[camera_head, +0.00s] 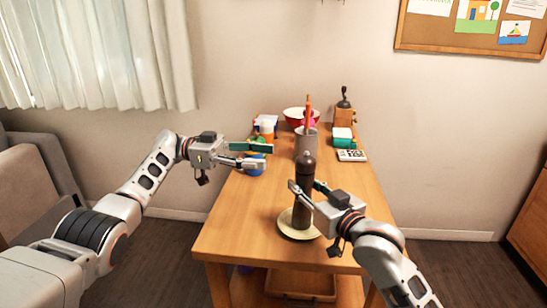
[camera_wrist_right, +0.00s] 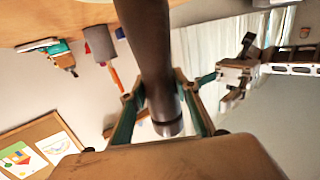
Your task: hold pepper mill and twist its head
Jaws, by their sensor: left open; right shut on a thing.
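The dark brown pepper mill (camera_head: 303,192) stands upright over a pale plate (camera_head: 286,222) near the front of the wooden table. Its rounded head is at the top, free of any gripper. My right gripper (camera_head: 307,189) is shut on the mill's body; the mill also shows between its fingers in the right wrist view (camera_wrist_right: 152,45). My left gripper (camera_head: 258,154) is open and empty, to the left of the mill and farther back, apart from it. It also shows in the right wrist view (camera_wrist_right: 222,85).
Behind the mill stand a grey holder (camera_head: 306,143) with utensils, a red bowl (camera_head: 294,113) and a coffee grinder (camera_head: 345,112). A blue item (camera_head: 256,167) lies below my left gripper, partly hidden. A calculator-like pad (camera_head: 351,155) lies at the right edge. The table's front left is clear.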

